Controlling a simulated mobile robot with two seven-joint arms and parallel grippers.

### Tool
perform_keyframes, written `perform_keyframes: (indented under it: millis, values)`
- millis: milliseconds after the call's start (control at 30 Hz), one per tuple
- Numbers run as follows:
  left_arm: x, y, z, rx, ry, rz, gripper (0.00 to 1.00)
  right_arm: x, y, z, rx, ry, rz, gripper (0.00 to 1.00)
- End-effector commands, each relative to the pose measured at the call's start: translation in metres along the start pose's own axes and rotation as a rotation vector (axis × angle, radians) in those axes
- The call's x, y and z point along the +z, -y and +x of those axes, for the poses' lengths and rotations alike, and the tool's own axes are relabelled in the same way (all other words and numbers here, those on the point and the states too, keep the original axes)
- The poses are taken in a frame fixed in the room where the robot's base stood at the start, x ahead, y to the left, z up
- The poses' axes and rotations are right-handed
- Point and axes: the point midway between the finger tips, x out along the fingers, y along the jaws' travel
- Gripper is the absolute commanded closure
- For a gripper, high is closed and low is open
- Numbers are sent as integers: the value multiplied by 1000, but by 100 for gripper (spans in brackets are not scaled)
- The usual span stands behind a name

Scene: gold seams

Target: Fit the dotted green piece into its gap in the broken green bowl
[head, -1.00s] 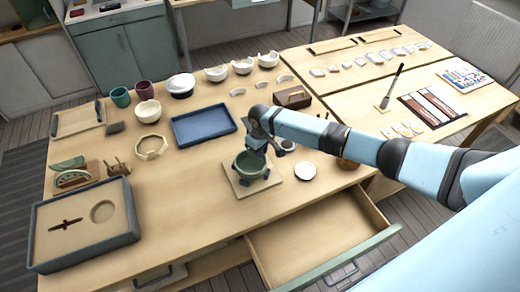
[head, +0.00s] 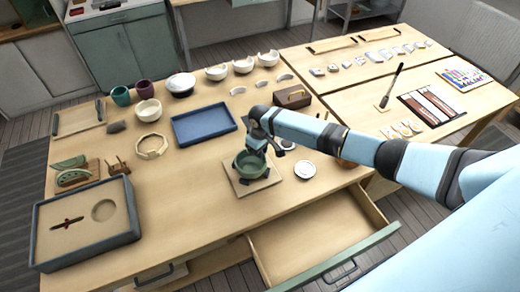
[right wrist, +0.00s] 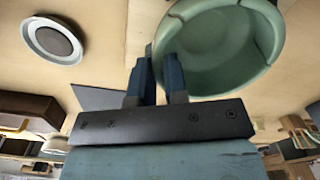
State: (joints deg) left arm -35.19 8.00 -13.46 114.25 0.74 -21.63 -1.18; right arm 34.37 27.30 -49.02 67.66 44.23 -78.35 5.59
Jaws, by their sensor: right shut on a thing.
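The broken green bowl (head: 249,166) stands on a square pale board (head: 270,184) near the table's front edge. My right gripper (head: 260,150) is at the bowl's far rim. In the right wrist view the bowl (right wrist: 222,52) fills the upper right, and the gripper (right wrist: 161,64) is at its left wall with two dark blue fingers close together. It is shut on what seems to be the dotted green piece, mostly hidden by the fingers. I cannot tell if the piece is seated in the gap. My left gripper is not in view.
Other green pieces (head: 70,163) stand in a wooden rack at the left. A blue tray (head: 204,123) lies behind the bowl, and a white round dish (head: 305,170) lies to its right. An open drawer (head: 315,240) juts out in front.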

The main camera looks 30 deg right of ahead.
Motion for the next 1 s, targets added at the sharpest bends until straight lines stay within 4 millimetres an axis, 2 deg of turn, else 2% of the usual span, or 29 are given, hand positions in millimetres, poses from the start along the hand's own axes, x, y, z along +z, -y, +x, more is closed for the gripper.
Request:
perform_keyframes:
  millis: [833,867,900,967,1000]
  values:
    - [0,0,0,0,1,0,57,0,0,2,0,0,0,100]
    - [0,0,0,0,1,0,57,0,0,2,0,0,0,82]
    - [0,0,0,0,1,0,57,0,0,2,0,0,0,73]
    - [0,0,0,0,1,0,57,0,0,2,0,0,0,59]
    - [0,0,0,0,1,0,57,0,0,2,0,0,0,57]
